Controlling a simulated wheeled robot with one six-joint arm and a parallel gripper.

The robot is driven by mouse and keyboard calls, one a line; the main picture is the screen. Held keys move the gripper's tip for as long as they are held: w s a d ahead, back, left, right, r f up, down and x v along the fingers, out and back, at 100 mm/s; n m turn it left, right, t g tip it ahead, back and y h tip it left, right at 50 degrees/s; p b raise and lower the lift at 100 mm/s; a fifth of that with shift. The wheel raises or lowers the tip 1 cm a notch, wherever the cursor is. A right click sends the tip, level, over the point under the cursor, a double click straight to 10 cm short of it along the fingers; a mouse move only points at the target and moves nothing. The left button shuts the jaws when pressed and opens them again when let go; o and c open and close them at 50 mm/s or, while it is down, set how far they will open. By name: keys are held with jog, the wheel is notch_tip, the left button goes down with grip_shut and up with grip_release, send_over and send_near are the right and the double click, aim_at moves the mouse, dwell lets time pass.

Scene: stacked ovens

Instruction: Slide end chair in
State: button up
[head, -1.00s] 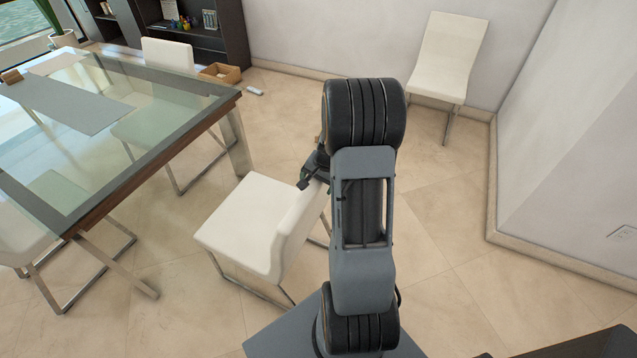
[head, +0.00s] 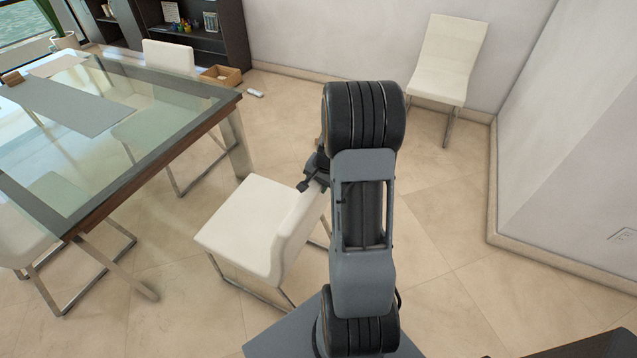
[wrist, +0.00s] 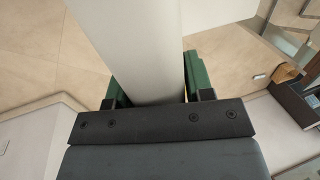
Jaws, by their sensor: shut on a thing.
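The white end chair (head: 245,220) stands on the floor just off the short end of the glass table (head: 130,130). It is upright on a metal frame, with its seat toward the table and its backrest toward me. My gripper (head: 315,180) is at the top of the backrest, partly hidden behind my arm. In the wrist view, the green-padded fingers of my gripper (wrist: 152,85) are on both sides of the white backrest (wrist: 130,45), shut on it. There is clear floor between the seat and the table's end.
Other white chairs stand along the table's far side (head: 168,58) and near side (head: 22,238). Another white chair (head: 447,60) stands against the back wall. A cardboard box (head: 220,75) and dark shelves (head: 205,35) are behind the table. A wall corner is at right.

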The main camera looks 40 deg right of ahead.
jog(key=shift+s+f, duration=0.25)
jog(key=shift+f, duration=0.05)
jog(key=shift+c, duration=0.2)
jog(key=shift+w+a+r, duration=0.1)
jog(key=shift+w+a, duration=0.2)
jog(key=shift+w, duration=0.15)
jog(key=w+a+p, duration=0.1)
jog(key=w+a, duration=0.2)
jog(key=w, duration=0.4)
jog(key=shift+a+p, duration=0.3)
jog(key=shift+a, duration=0.1)
jog(key=w+a+p, duration=0.1)
jog(key=w+a, duration=0.3)
jog(key=w, duration=0.4)
jog(key=shift+a, duration=0.2)
